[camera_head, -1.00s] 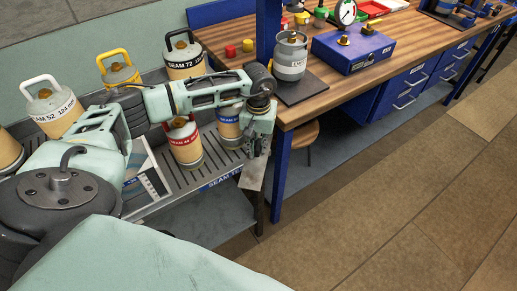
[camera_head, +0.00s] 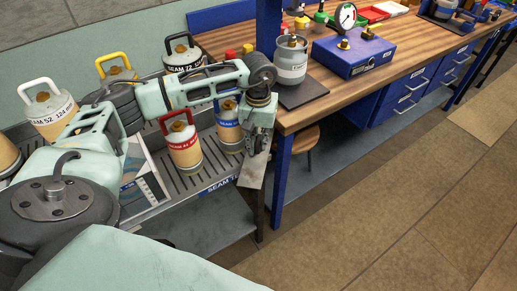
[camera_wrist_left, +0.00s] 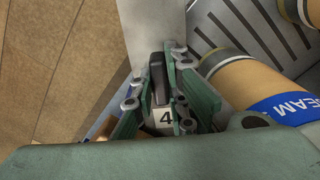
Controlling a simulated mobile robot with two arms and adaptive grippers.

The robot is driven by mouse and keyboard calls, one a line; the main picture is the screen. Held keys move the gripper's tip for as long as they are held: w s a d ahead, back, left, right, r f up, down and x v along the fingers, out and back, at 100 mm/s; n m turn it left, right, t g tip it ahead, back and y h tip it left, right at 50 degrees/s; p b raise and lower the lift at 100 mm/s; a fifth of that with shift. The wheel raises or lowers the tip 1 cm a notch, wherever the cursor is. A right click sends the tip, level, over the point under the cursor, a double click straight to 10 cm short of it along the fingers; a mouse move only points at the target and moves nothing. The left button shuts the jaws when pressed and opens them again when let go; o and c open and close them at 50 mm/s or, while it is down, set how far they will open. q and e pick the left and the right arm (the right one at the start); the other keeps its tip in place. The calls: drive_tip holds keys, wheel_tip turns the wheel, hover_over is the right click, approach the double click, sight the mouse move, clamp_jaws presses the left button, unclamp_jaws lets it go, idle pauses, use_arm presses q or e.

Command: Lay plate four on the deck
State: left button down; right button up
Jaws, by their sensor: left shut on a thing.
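My left gripper (camera_head: 256,148) is shut on plate four (camera_head: 252,172), a thin grey plate. In the left wrist view, the jaws (camera_wrist_left: 164,88) close around its dark grip, by a white label marked 4, and the plate (camera_wrist_left: 152,25) extends beyond them. In the head view the plate hangs at the right end of the slotted grey metal deck (camera_head: 193,183); I cannot tell whether they touch. A blue-banded tan cylinder (camera_head: 229,130) stands just left of the gripper and shows close by in the left wrist view (camera_wrist_left: 240,80). My right gripper is not in view.
A red-handled cylinder (camera_head: 183,150) and several more stand along the deck and behind my arm. A wooden workbench (camera_head: 345,90) to the right holds a grey cylinder (camera_head: 291,62) on a dark pad and a blue box (camera_head: 352,52). The floor (camera_head: 370,200) at right is clear.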

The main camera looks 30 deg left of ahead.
use_arm(q)
drive_tip(key=s+d+b, duration=0.1)
drive_tip(key=s+d, duration=0.2)
drive_tip(key=s, duration=0.5)
drive_tip(key=s+d+b, duration=0.2)
drive_tip(key=s+d, duration=0.2)
drive_tip(key=s, duration=0.4)
drive_tip(key=shift+s+d, duration=0.15)
drive_tip(key=shift+d, duration=0.1)
